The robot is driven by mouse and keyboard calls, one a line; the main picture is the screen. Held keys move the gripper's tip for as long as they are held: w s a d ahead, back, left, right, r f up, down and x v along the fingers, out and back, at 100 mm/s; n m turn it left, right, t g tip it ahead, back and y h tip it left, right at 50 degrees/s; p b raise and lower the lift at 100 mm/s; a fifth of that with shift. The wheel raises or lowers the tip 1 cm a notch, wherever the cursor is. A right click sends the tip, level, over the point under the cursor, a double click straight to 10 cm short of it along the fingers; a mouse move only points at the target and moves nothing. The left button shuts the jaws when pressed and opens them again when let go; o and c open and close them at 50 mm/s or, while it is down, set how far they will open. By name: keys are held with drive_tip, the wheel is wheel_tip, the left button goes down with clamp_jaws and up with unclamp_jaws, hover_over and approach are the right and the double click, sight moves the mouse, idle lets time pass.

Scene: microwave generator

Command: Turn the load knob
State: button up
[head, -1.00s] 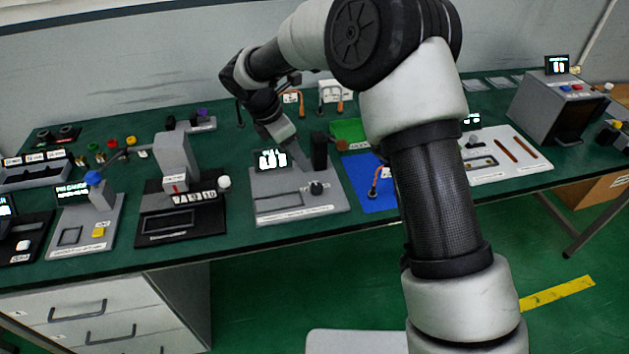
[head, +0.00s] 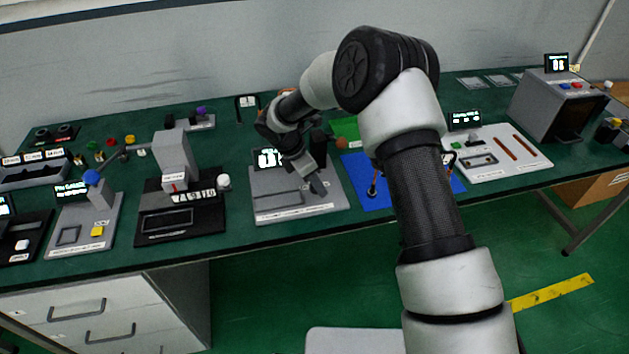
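A grey bench unit (head: 268,203) with a small lit display (head: 267,159) stands at the middle of the table in the head view. It has a slot panel on its left and a white label along its front edge. My gripper (head: 318,186) points down over the right part of this unit, where a dark round knob showed earlier. The knob is now hidden behind the gripper. The fingertips are at or just above the knob's spot; I cannot tell whether they touch it, or whether they are open or shut.
A black unit with a grey tower (head: 173,165) and white knob stands to the left. A blue mat (head: 355,168) lies to the right, partly behind my arm. A white panel (head: 510,163) and a grey box (head: 565,105) stand farther right.

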drive_tip(key=c, duration=1)
drive_tip(key=shift+c, duration=0.2)
drive_tip(key=shift+m, duration=0.3)
drive_tip(key=m+g+b, duration=0.2)
drive_tip(key=m, duration=0.3)
drive_tip(key=shift+w+a+f, duration=0.1)
drive_tip(key=shift+w, duration=0.05)
drive_tip(key=m+g+b, duration=0.1)
drive_tip(key=m+g, duration=0.1)
drive_tip(key=m, duration=0.4)
drive_tip(key=shift+w, duration=0.1)
drive_tip(key=shift+m+g, duration=0.3)
drive_tip(key=o, duration=1)
